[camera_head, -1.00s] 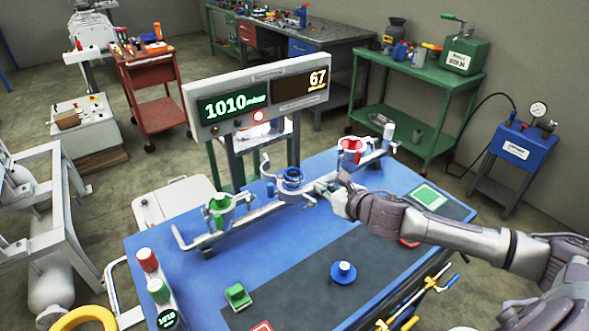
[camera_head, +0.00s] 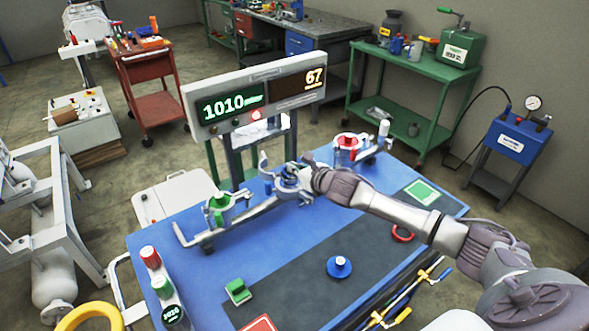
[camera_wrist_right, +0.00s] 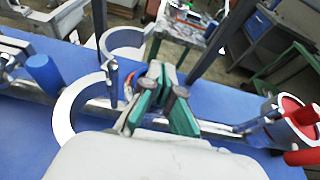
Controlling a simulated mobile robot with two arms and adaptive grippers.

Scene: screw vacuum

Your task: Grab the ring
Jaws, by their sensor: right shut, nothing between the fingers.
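My right gripper (camera_head: 305,176) is at the middle holder on the rail, and partly hides it. In the right wrist view its green-padded fingers (camera_wrist_right: 160,100) are shut and empty. A silver ring-shaped clamp (camera_wrist_right: 62,112) lies left of the fingers, close to them. Another silver open ring (camera_wrist_right: 125,36) stands behind. A red ring (camera_head: 402,233) lies on the right part of the blue table (camera_head: 200,275). A yellow ring (camera_head: 68,322) is at the lower left. Which ring is meant, I cannot tell. My left gripper is not in view.
A holder with a green part (camera_head: 218,205) and one with a red part (camera_head: 348,142) stand on the rail. A display box (camera_head: 255,92) stands behind. A blue knobbed disc (camera_head: 339,267) and a green block (camera_head: 237,290) lie in front.

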